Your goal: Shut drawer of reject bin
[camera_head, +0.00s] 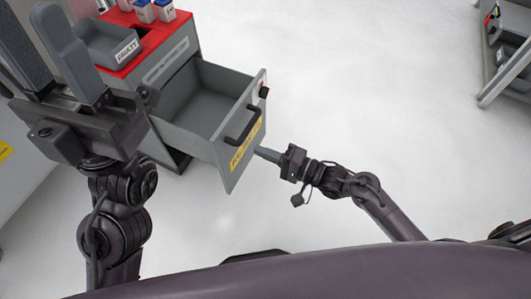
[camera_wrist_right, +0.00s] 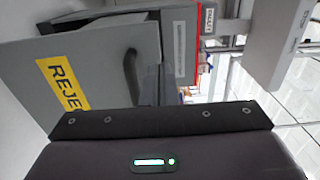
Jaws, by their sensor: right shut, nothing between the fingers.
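The grey drawer (camera_head: 205,108) of the reject bin is pulled well out of its cabinet, and its inside looks empty. Its front panel (camera_head: 241,140) has a black handle (camera_head: 242,126) and a yellow label; the label reads "REJE" in the right wrist view (camera_wrist_right: 62,83). My right gripper (camera_head: 258,151) is shut and empty, its tips at or very near the lower right part of the front panel; I cannot tell if they touch. My left gripper (camera_head: 68,50) is raised at the upper left, close to the camera, with its two fingers apart.
The cabinet's red top (camera_head: 150,40) carries a grey tray (camera_head: 108,43) labelled "FAULTY" and several small white and blue containers (camera_head: 144,10). A grey shelf unit (camera_head: 505,60) stands at the far right. The floor between is clear.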

